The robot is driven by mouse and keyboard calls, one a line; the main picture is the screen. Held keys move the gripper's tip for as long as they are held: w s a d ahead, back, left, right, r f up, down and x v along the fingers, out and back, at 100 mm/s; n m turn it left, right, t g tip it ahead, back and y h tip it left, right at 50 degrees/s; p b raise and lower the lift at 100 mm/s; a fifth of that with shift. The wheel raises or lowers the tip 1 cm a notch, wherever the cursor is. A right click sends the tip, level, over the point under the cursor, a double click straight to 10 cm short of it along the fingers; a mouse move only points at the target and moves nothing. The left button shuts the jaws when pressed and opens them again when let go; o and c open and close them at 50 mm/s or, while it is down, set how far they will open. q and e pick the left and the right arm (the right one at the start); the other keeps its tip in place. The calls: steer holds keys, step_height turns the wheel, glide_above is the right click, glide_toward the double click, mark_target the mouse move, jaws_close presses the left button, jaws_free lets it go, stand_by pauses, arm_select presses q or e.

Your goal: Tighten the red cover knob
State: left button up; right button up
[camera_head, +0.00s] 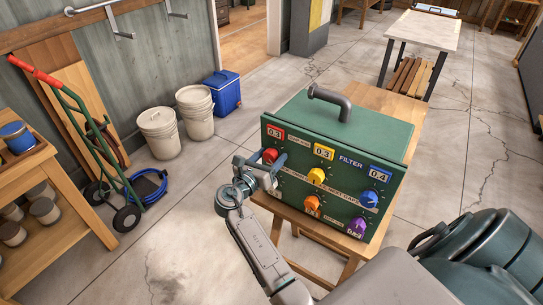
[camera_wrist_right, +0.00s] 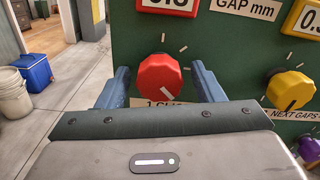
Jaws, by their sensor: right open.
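The red cover knob (camera_head: 270,156) is at the upper left of the green box's (camera_head: 330,125) front panel, under a red "0.3" display (camera_head: 275,134). In the right wrist view the round, ridged red knob (camera_wrist_right: 161,74) sits between the two blue fingers of my right gripper (camera_wrist_right: 161,83), its white pointer line slanting down to the right. My right gripper (camera_head: 265,169) is open, with visible gaps between each finger and the knob. Part of the label under the knob is hidden by the gripper. My left gripper is in neither view.
The panel also has yellow (camera_head: 316,176), blue (camera_head: 369,199), orange (camera_head: 312,202) and purple (camera_head: 358,225) knobs close by. The box stands on a wooden table (camera_head: 292,216). A hand truck (camera_head: 85,140), white buckets (camera_head: 159,132) and a blue cooler (camera_head: 222,92) stand left on the floor.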

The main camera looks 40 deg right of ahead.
steer(key=shift+a+r, duration=0.1)
steer(key=shift+c, duration=1.1)
steer(key=c, duration=0.8)
steer(key=shift+o, duration=0.2)
steer(key=shift+m, duration=0.3)
steer(key=m+b, duration=0.3)
steer(key=m, duration=0.1)
steer(key=m+b, duration=0.1)
steer(key=m, duration=0.1)
steer(key=shift+m, duration=0.3)
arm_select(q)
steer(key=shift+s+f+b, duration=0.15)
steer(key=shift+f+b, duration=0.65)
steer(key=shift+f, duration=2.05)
arm_select(e)
steer(key=shift+m, duration=0.8)
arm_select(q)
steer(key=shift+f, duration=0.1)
